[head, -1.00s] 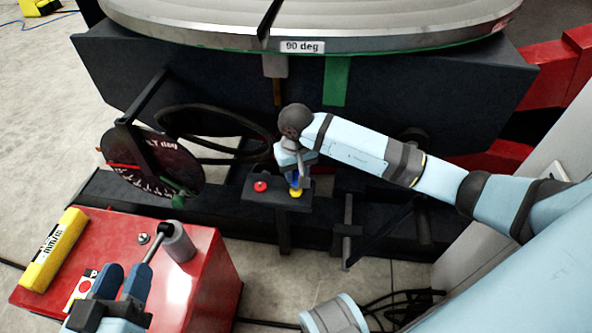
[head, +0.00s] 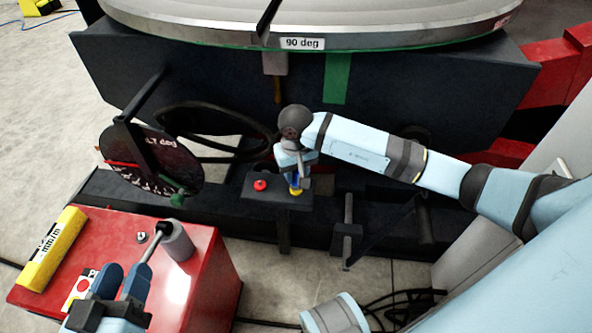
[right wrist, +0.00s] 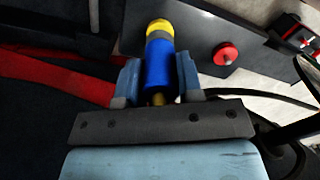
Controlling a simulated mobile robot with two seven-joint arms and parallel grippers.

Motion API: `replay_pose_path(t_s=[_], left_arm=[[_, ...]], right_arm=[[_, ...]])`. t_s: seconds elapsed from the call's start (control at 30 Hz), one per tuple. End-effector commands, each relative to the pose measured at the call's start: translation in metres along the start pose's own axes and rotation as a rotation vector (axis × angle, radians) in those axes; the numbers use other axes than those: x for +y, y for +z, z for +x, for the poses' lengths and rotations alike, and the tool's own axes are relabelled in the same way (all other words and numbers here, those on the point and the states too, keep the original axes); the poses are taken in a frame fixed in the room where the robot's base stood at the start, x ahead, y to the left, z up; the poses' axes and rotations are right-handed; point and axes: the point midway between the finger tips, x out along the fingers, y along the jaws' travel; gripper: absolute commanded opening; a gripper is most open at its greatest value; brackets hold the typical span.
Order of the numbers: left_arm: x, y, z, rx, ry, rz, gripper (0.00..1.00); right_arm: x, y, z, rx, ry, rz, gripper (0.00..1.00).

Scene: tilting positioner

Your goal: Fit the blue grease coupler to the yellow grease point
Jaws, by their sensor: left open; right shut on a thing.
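The blue grease coupler (right wrist: 159,68) is between the fingers of my right gripper (right wrist: 159,80), which is shut on it. The yellow grease point (right wrist: 159,27) is directly in line with the coupler's far end, with a grey band between blue and yellow. In the head view the coupler (head: 295,181) stands over the yellow point (head: 295,192) on a small dark bracket (head: 270,197); they look in contact, but I cannot tell how deeply it is seated. My left gripper (head: 125,282) is open over the red cabinet, near a rod in a grey cup.
A red knob (head: 260,185) sits beside the grease point. The red cabinet (head: 205,290) carries a grey cup (head: 177,240) and a yellow level (head: 52,249). A handwheel (head: 215,125) and tilt dial (head: 150,165) stand left of the bracket. The round table (head: 370,28) overhangs behind.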

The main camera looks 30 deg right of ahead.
Motion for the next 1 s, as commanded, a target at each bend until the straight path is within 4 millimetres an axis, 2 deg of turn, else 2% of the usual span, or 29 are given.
replay_pose_path(t_s=[0.5, 0.8, 0.83, 0.93, 1.0], left_arm=[[-0.002, 0.011, 0.0, -0.002, 0.0, 0.0, 0.43], [-0.002, 0.011, 0.0, -0.002, 0.0, 0.0, 0.43], [-0.002, 0.011, 0.0, -0.002, 0.0, 0.0, 0.43], [-0.002, 0.011, 0.0, -0.002, 0.0, 0.0, 0.43], [-0.002, 0.011, 0.0, -0.002, 0.0, 0.0, 0.43]], right_arm=[[0.0, 0.0, 0.013, 0.001, 0.0, 0.001, 0.06], [0.0, 0.0, 0.014, 0.0, 0.0, 0.001, 0.06], [0.0, 0.0, 0.014, 0.0, 0.0, 0.001, 0.41], [0.0, 0.0, 0.014, 0.0, 0.0, 0.001, 0.63], [0.0, 0.0, 0.014, 0.0, 0.0, 0.001, 0.63]])
